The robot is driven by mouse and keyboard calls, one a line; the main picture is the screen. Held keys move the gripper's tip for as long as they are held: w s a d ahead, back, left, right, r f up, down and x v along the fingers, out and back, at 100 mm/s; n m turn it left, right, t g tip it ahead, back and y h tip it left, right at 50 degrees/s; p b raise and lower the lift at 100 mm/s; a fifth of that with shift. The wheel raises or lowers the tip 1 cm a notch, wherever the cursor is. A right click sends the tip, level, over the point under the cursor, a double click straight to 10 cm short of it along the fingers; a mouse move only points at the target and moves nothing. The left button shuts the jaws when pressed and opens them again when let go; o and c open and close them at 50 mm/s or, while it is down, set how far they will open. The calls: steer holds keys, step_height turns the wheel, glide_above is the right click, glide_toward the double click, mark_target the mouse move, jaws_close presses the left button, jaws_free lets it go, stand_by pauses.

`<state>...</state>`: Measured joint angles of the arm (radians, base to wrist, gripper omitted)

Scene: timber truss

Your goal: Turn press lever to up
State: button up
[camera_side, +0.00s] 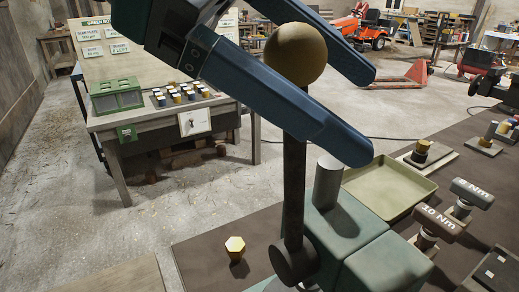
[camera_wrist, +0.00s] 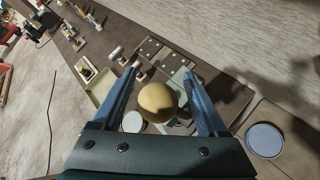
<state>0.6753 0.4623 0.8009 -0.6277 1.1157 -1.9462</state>
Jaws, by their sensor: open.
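The press lever (camera_side: 294,190) is a dark rod rising from a round pivot at its lower end on the green press (camera_side: 378,262). It stands close to upright in the side view. A yellow ball knob (camera_side: 299,54) tops it. My gripper (camera_side: 368,112) is open, with its two blue fingers on either side of the knob. In the wrist view the knob (camera_wrist: 157,102) sits between the fingers of my gripper (camera_wrist: 162,84), with gaps showing on both sides. The knob hides much of the press in that view.
A grey cylinder (camera_side: 328,184) stands on the press beside the lever. A yellow hex piece (camera_side: 235,248) lies left of the press. A shallow green tray (camera_side: 390,186) and torque tools marked 10 Nm (camera_side: 437,222) and 8 Nm (camera_side: 471,193) are to the right.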

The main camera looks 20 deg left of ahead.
mark_target(267, 42)
steer(key=shift+v, duration=2.45)
steer(key=w+a+f+m+t+y, duration=0.1)
steer(key=a+f+m+t+y, duration=0.2)
steer(key=a, duration=0.5)
steer(key=a+f+m+y, duration=0.25)
steer(key=a+f, duration=0.25)
steer(key=a, duration=0.3)
steer(key=s+a+f+m+y, duration=0.2)
steer(key=s+a+f+m, duration=0.2)
steer(key=a+f, duration=0.3)
steer(key=s+a+f+m+y, duration=0.3)
steer(key=s+a+f+m, duration=0.1)
steer(key=a+f, duration=0.3)
steer(key=shift+s+m, duration=0.35)
steer(key=shift+m, duration=0.5)
